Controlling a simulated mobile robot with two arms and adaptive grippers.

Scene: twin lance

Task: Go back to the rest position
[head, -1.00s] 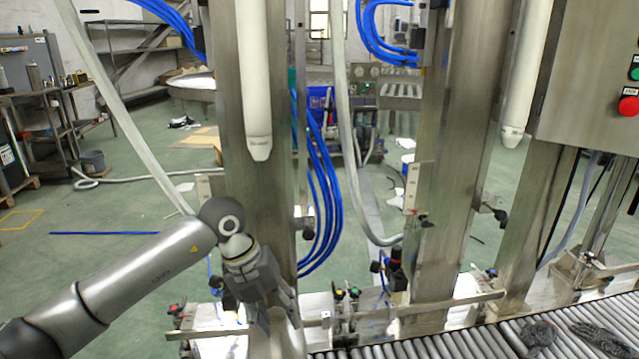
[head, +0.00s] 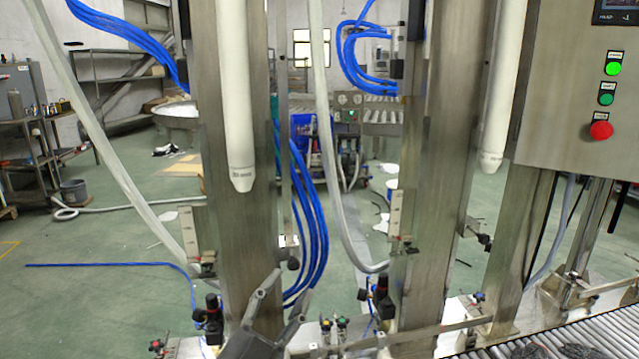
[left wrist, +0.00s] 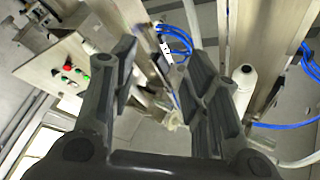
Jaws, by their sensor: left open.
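My left gripper (head: 272,300) shows at the bottom of the head view, in front of the left steel column (head: 235,230). Its grey fingers are spread apart with nothing between them. In the left wrist view the two open fingers (left wrist: 165,62) frame an empty gap. A white lance (head: 238,110) hangs down the left column, above the gripper and apart from it in the picture. A second white lance (head: 502,85) hangs further right. A white lance (left wrist: 243,82) also shows in the left wrist view, beside the right finger. My right gripper is in neither view.
A steel control panel (head: 565,110) with green and red buttons stands at the right. A roller conveyor (head: 590,340) runs along the lower right, with dark lumps (head: 510,351) at the bottom edge. Blue hoses (head: 312,230) hang between the columns. Open green floor lies at the left.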

